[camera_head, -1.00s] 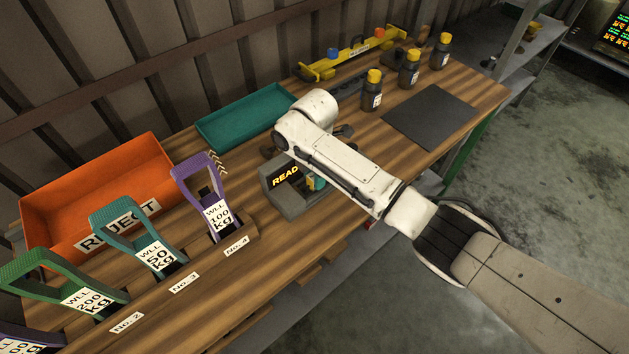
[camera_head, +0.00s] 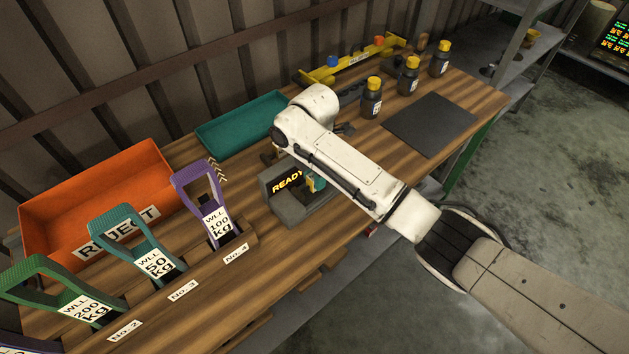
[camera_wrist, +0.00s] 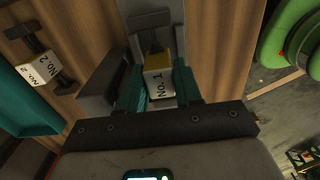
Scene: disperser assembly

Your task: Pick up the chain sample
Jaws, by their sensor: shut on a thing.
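In the wrist view, a sample tagged No. 1 (camera_wrist: 159,86), with a white label and yellow sides, sits between the teal fingers of my gripper (camera_wrist: 159,90). My gripper is shut on it. Dark grey parts (camera_wrist: 150,22) stand just beyond and to the left of the sample. I cannot tell whether it still touches the surface below. A second sample tagged No. 2 (camera_wrist: 40,70), with dark ends, lies to the left on the wood.
A grey box with a READY screen (camera_head: 286,181) stands close to my arm. A teal tray (camera_head: 235,129) and orange REJECT bin (camera_head: 105,190) lie behind. Several labelled slings line the front left. Bottles (camera_head: 371,98) and a dark mat (camera_head: 430,125) are to the right.

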